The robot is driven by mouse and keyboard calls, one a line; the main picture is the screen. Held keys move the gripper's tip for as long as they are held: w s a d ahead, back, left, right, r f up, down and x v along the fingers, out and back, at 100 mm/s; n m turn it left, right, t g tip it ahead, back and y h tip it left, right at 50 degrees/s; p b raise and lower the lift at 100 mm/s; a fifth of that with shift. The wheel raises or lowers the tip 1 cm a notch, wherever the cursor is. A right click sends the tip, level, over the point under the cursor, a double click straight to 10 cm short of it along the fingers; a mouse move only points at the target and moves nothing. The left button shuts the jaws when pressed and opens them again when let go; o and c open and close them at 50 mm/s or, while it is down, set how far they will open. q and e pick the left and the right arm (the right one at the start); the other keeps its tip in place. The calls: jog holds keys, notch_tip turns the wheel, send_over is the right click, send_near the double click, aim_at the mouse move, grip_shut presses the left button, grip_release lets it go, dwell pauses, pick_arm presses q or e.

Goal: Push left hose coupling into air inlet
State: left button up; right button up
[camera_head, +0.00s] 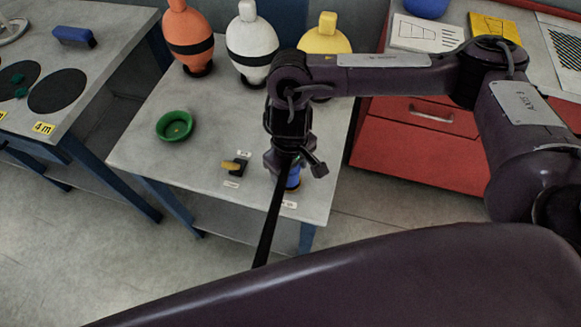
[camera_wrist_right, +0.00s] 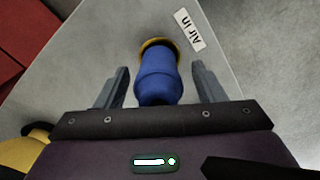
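The blue hose coupling (camera_wrist_right: 157,78) stands between the fingers of my right gripper (camera_wrist_right: 160,66) in the right wrist view. A gap shows on each side of it, so the gripper is open around it without gripping. A brass-coloured ring (camera_wrist_right: 153,43) shows at the coupling's far end, beside the "Air in" label (camera_wrist_right: 189,30). I cannot tell how deep the coupling sits. In the head view my right gripper (camera_head: 292,166) points down at the table's front right, mostly hiding the blue coupling (camera_head: 294,179). A black hose or strap (camera_head: 271,226) runs down from there. My left gripper is not in view.
On the grey table (camera_head: 150,150) are a green ring-shaped dish (camera_head: 174,126) and a small black valve with a yellow handle (camera_head: 238,167). Orange (camera_head: 190,38), white (camera_head: 252,45) and yellow (camera_head: 325,38) floats stand behind. A red drawer cabinet (camera_head: 420,145) is at the right.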

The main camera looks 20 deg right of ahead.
notch_tip(320, 180, up, 8)
jog(key=shift+f+p, duration=0.1)
jog(key=shift+p, duration=0.6)
dwell(0.4)
